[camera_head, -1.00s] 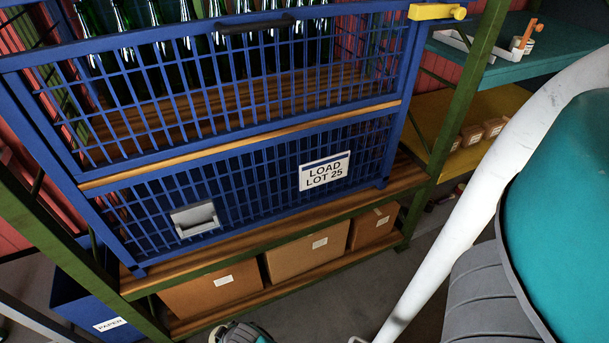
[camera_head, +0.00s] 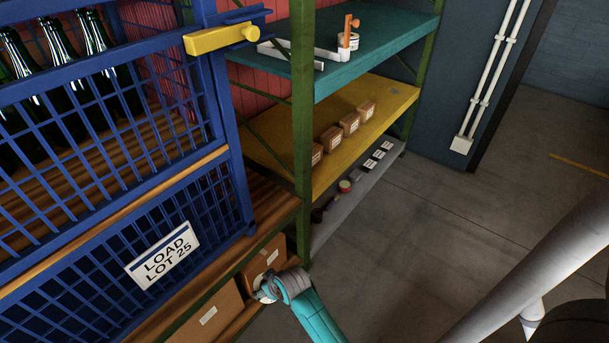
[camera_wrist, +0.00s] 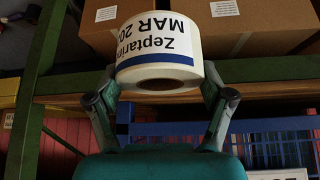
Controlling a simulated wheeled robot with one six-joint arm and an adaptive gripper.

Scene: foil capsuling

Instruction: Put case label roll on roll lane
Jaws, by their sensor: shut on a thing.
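The case label roll (camera_wrist: 157,52) is a white printed roll with a blue edge band and a brown core hole. My gripper (camera_wrist: 162,92) is shut on it, with one finger on each side. In the head view my gripper is small and partly hidden by my wrist, low beside the cartons; the roll is not clear there. A white railed lane (camera_head: 305,56) lies on the teal shelf at the upper right, with an orange upright piece (camera_head: 350,24) and a small white roll-like item (camera_head: 347,41) at its right end. No label names the lane.
A blue mesh crate (camera_head: 165,170) holding green bottles stands at left, with a yellow latch (camera_head: 222,38) jutting out. Cartons (camera_head: 215,312) sit below. The yellow shelf (camera_head: 385,105) holds small boxes (camera_head: 350,123); the grey shelf (camera_head: 380,172) holds small items. Floor (camera_head: 420,230) is open at right.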

